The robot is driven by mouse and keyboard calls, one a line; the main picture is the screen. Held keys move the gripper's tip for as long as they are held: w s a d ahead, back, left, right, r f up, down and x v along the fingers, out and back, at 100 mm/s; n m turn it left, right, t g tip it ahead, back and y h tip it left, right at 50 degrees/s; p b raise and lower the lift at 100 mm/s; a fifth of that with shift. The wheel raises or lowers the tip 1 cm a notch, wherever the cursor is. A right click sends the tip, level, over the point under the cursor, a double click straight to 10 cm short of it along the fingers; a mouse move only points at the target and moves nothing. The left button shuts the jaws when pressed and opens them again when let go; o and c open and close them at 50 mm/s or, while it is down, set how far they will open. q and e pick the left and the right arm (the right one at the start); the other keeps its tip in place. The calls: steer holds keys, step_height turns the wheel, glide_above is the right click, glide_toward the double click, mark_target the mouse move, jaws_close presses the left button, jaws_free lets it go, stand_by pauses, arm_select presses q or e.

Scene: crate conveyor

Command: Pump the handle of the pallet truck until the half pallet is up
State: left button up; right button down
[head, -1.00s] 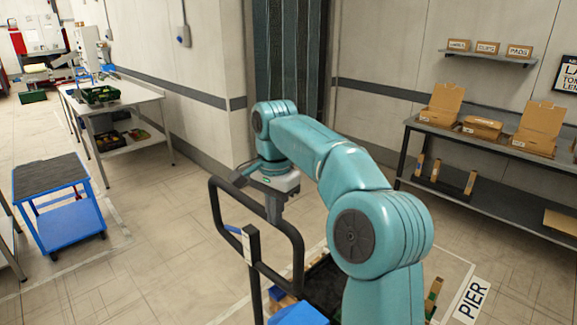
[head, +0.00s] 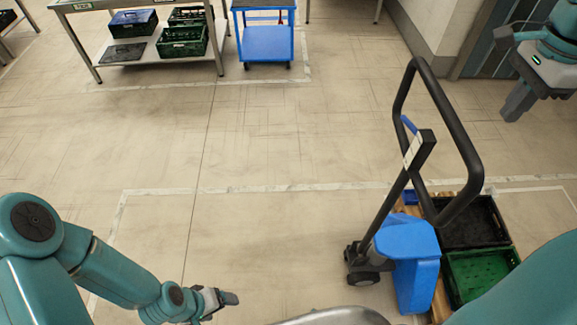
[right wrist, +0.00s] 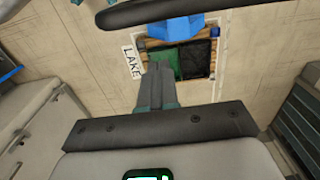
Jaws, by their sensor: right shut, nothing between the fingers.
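The pallet truck's blue body (head: 410,255) stands at the lower right of the head view. Its black loop handle (head: 402,95) rises above it, leaning. The half pallet (head: 440,305) shows as wooden edges under the crates; its height cannot be told. My right gripper (head: 517,100) is shut and empty, to the right of the handle loop and apart from it in the picture. In the right wrist view its fingers (right wrist: 160,85) point toward the crates, with the handle bar (right wrist: 170,10) across the top. My left gripper (head: 222,300) is low at the left, away from the truck.
A black crate (head: 470,225) and a green crate (head: 480,275) sit on the pallet. A blue trolley (head: 265,42) and a table (head: 155,50) with crates stand at the back. A wall corner (head: 430,35) is at the upper right. The middle floor is clear.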

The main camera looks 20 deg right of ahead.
step_height(320, 180, down, 12)
steer(key=b, duration=0.5)
steer(key=w+a+f+b, duration=0.1)
steer(key=w+a+f, duration=0.2)
steer(key=a, duration=1.2)
steer(key=w+a+f+b, duration=0.2)
steer(key=w+a+f, duration=0.2)
steer(key=a, duration=1.2)
steer(key=w+a+f+b, duration=0.2)
steer(key=w+a+f, duration=0.2)
steer(key=a, duration=1.2)
step_height(320, 180, down, 2)
steer(key=shift+w+a+f, duration=0.1)
steer(key=shift+w+a, duration=0.05)
steer(key=shift+w, duration=0.1)
